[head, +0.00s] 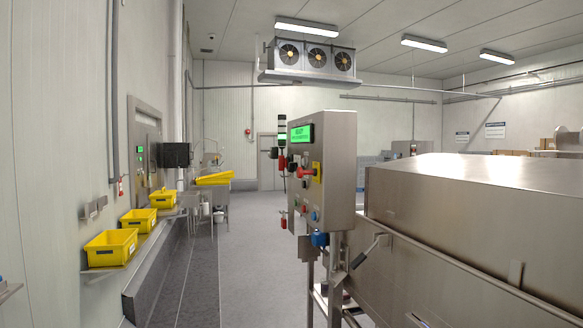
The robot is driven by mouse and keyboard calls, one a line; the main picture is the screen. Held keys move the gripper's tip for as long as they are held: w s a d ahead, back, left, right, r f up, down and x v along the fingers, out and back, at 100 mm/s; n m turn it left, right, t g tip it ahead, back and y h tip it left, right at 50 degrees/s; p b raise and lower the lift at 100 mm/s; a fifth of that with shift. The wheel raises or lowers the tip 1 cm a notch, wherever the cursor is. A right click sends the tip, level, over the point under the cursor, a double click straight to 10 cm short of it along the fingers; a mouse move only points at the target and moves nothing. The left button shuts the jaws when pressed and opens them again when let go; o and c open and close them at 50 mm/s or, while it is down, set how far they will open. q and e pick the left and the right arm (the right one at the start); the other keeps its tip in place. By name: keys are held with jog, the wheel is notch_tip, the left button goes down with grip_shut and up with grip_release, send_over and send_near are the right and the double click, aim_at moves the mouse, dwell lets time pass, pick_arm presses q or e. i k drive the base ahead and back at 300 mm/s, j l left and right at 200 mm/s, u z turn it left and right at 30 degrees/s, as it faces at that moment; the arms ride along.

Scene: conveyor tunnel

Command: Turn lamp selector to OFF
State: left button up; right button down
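A steel control box (337,165) stands at centre right with its control face turned to the left, seen at a steep angle. It has a green lit display (302,133), a red rotary handle on a yellow plate (317,172), a black knob (292,167) and several small coloured buttons below. A blue part (320,239) sits at its lower edge. The labels are too small to read, so I cannot tell which control is the lamp selector or where it points. Neither of my grippers is in view.
A large steel tunnel housing (480,200) fills the right side, with a black-handled lever (370,250) at its near side. Yellow bins (111,248) stand on a ledge along the left wall. The grey floor (252,270) between is clear.

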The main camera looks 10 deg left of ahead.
aim_at(293, 166)
jog(key=i+j, duration=0.15)
jog(key=i, duration=0.25)
jog(key=i+j+z, duration=0.15)
jog(key=i, duration=0.25)
jog(key=i+j, duration=0.25)
jog(key=i, duration=0.15)
jog(key=z, duration=0.05)
